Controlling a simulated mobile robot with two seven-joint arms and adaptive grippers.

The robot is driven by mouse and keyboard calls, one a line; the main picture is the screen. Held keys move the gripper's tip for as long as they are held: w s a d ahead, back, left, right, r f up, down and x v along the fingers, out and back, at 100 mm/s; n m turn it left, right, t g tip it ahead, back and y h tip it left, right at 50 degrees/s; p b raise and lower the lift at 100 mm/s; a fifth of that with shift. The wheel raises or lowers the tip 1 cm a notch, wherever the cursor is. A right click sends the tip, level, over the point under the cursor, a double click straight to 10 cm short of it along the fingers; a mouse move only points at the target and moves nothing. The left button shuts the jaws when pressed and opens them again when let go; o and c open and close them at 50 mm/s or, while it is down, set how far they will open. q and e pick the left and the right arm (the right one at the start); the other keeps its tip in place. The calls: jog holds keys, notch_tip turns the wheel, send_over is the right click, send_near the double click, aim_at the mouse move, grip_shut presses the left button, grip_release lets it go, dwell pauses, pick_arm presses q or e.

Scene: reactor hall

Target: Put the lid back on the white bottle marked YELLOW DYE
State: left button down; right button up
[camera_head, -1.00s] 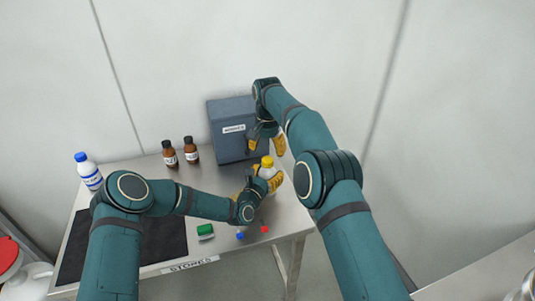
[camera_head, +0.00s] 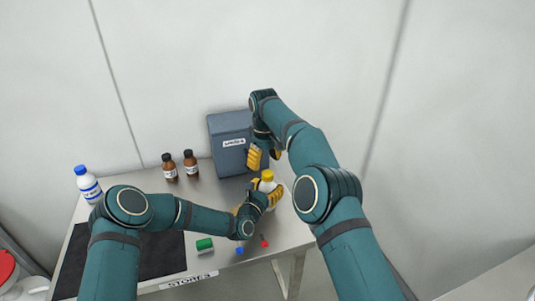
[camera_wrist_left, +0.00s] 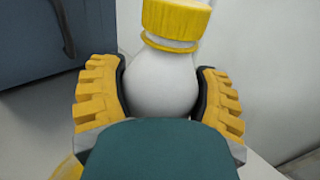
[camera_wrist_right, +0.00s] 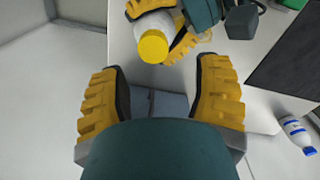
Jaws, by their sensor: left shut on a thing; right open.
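The white bottle (camera_head: 266,186) stands near the right end of the steel table, its label not readable. A yellow lid (camera_head: 267,175) sits on its neck; the left wrist view shows the lid (camera_wrist_left: 176,20) over a yellow ring, and I cannot tell how tight it is. My left gripper (camera_head: 258,197) is shut around the bottle's body, with one finger on each side in the left wrist view (camera_wrist_left: 160,95). My right gripper (camera_head: 265,155) is open and empty, above and behind the lid, apart from it. The right wrist view shows the lid (camera_wrist_right: 153,46) beyond its fingertips.
A grey box (camera_head: 230,128) stands behind the bottle. Two brown bottles (camera_head: 169,170) (camera_head: 190,166) and a blue-capped white bottle (camera_head: 87,184) stand left. A green block (camera_head: 204,245), a blue piece (camera_head: 239,251) and a red piece (camera_head: 264,242) lie near the front edge. A black mat (camera_head: 160,258) lies left.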

aim_at(268, 173)
jog(key=n, duration=0.5)
jog(key=shift+a+r+n, duration=0.1)
jog(key=shift+r+n, duration=0.2)
jog(key=n, duration=0.5)
jog(key=shift+r, duration=0.25)
jog(key=n, duration=0.5)
jog(key=shift+d+r, duration=0.2)
jog(key=shift+r, duration=0.1)
jog(key=n, duration=0.6)
jog(key=shift+w+d+r+n, duration=0.15)
jog(key=shift+d+r+n, duration=0.15)
jog(key=shift+r+n, duration=0.1)
jog(key=shift+f, duration=0.1)
jog(key=shift+f, duration=4)
